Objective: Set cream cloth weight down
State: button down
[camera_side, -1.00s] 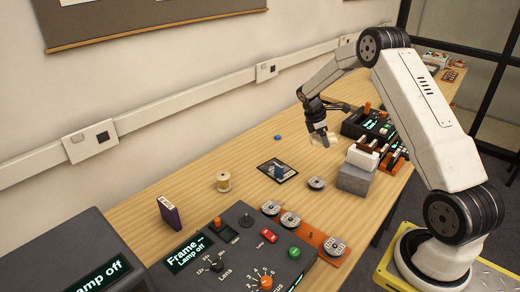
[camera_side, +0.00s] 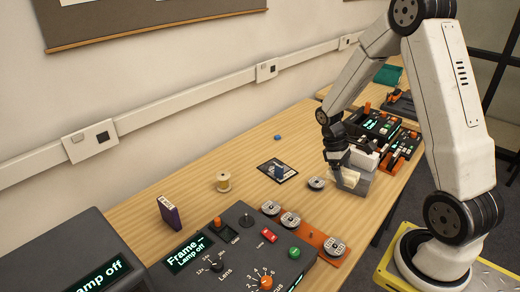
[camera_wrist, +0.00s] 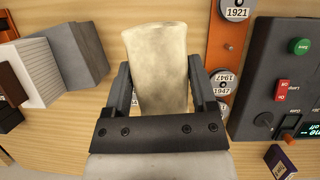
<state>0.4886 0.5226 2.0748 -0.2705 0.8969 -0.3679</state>
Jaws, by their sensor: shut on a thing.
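The cream cloth weight (camera_wrist: 158,65) is a pale, mottled, soft-looking block. In the wrist view it stands out between the two dark fingers of my gripper (camera_wrist: 160,85), which are shut on it. In the side view my gripper (camera_side: 340,162) points down and holds the weight (camera_side: 348,177) beside the grey block, overlapping it in the picture. I cannot tell whether the weight touches anything below it. Its underside is hidden in the side view.
A round metal reel (camera_side: 316,183) lies close by. An orange strip with reels (camera_wrist: 222,45) and the control console (camera_wrist: 285,80) are to the right there.

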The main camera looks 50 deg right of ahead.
aim_at(348, 178)
jog(key=shift+s+a+r+m, duration=0.1)
jog(key=shift+s+a+m, duration=0.4)
jog(key=shift+s+a, duration=0.45)
jog(key=shift+s+f, duration=0.2)
jog(key=shift+s, duration=0.05)
notch_tip(348, 178, down, 7)
jog(key=shift+w+d, duration=0.1)
jog(key=shift+f, duration=2.1)
jog(key=shift+f, duration=0.1)
jog(key=shift+f, duration=1.7)
jog(key=shift+f, duration=0.1)
